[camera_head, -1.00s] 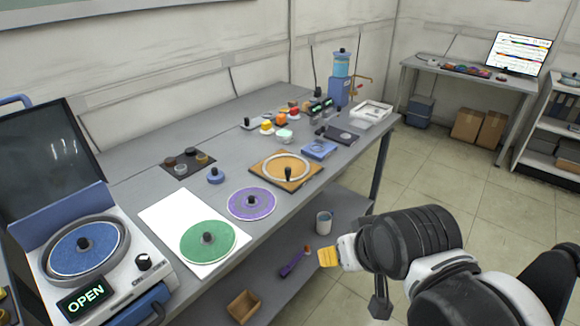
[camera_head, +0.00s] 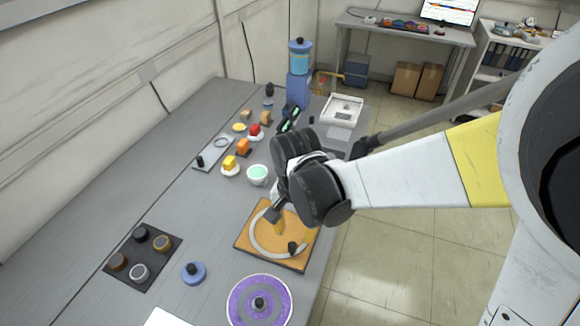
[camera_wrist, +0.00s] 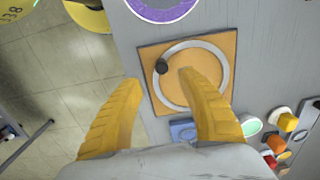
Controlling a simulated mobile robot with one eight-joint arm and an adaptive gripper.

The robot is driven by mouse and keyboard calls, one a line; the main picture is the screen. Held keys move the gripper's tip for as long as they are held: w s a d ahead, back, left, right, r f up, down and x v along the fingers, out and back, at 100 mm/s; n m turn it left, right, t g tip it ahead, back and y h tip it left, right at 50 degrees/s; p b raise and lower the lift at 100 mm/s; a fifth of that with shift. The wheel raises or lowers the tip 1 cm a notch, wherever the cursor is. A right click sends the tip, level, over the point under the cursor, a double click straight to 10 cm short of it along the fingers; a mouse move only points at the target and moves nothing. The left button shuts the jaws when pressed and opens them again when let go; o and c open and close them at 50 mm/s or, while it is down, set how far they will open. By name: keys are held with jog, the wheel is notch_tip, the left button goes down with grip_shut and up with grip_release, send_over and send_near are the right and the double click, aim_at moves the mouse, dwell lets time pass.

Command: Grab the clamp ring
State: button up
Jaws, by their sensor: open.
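The clamp ring, a pale grey ring with a black knob on its rim, lies flat on a square orange board (camera_head: 308,236) on the bench. The ring (camera_head: 253,238) is partly hidden by my gripper in the head view. My gripper (camera_wrist: 158,80) is open and empty above the board. In the wrist view, its right yellow finger overlaps the inside of the ring (camera_wrist: 227,70), and its left finger is outside the board's left edge. The black knob (camera_wrist: 162,67) appears between the fingers. I cannot tell the exact height of the fingers above the ring.
A purple disc (camera_head: 259,303) lies near the board, with a blue knobbed piece (camera_head: 193,272) to its left. Beyond the board are a mint-green bowl (camera_head: 257,175) and several small coloured pieces. A dark tray (camera_head: 143,258) is at left. The bench's middle left is clear.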

aim_at(293, 244)
notch_tip(293, 244, down, 3)
jog(key=shift+s+f+b, duration=0.1)
jog(key=shift+b, duration=0.35)
jog(key=f+b, duration=0.1)
jog(key=f, duration=0.2)
jog(key=f+b, duration=0.2)
jog(key=f, duration=0.1)
jog(key=shift+a, duration=0.2)
jog(key=shift+r, duration=0.15)
grip_shut()
